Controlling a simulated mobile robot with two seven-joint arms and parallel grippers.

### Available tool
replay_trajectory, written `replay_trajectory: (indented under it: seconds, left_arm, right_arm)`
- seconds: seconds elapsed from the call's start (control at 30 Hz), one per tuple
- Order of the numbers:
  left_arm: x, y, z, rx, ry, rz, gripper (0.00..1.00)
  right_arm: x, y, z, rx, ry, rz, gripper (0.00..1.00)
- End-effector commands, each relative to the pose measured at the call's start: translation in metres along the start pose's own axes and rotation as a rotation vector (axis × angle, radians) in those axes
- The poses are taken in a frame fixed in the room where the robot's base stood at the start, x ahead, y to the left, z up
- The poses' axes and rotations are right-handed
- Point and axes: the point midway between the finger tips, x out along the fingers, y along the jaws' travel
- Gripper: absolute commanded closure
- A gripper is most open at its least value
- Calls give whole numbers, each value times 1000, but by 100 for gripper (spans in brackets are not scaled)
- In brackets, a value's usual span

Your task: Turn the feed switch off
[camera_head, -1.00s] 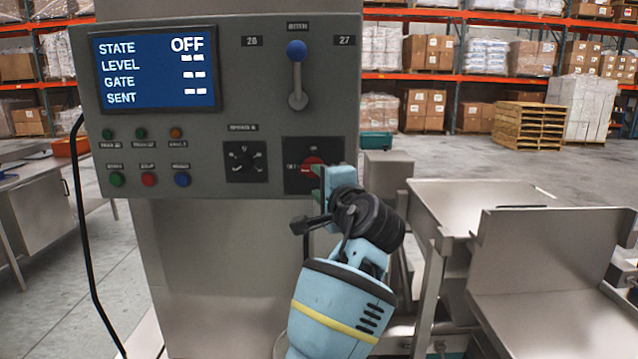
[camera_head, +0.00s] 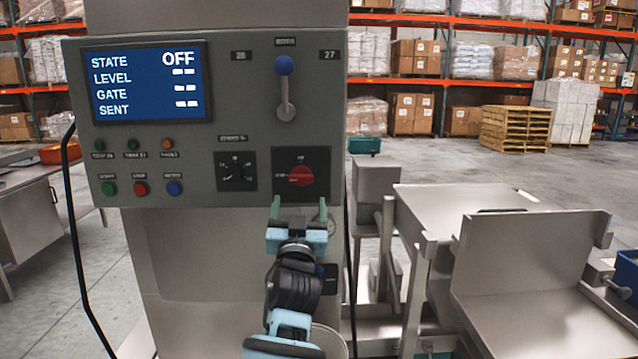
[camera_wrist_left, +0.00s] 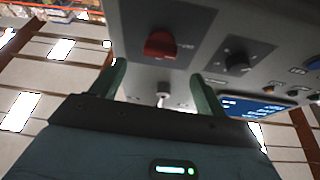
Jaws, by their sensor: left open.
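The feed switch looks to be the red rotary knob (camera_head: 301,176) on a black plate at the lower right of the grey control panel (camera_head: 225,80). Its grip lies roughly sideways, toward the small label on its left; the label text is too small to read surely. The panel screen (camera_head: 148,83) reads STATE OFF. My left gripper (camera_head: 299,209) is just below the knob, apart from it, fingers upward, open and empty. In the left wrist view the knob (camera_wrist_left: 160,45) shows beyond and between the open fingers (camera_wrist_left: 158,82). My right gripper is out of view.
A black dial (camera_head: 236,171) sits left of the red knob. A blue-topped lever (camera_head: 285,85) is above it. Green, red and blue buttons (camera_head: 140,188) line the panel's lower left. Steel trays (camera_head: 460,215) stand at the right. A black cable hangs at the left.

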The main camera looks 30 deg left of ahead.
Motion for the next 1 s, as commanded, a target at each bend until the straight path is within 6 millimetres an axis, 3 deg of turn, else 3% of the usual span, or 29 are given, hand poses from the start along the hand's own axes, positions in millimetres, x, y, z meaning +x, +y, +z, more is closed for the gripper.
replay_trajectory:
  seconds: [0.23, 0.7, 1.0]
  left_arm:
    - [6, 0, 0, 0, -1, 0, 25]
    - [66, 1, 0, 2, -2, 0, 25]
    - [78, 1, 1, 3, -3, 1, 25]
  right_arm:
    - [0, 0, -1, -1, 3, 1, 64]
    - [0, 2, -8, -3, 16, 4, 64]
    - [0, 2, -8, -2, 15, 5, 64]
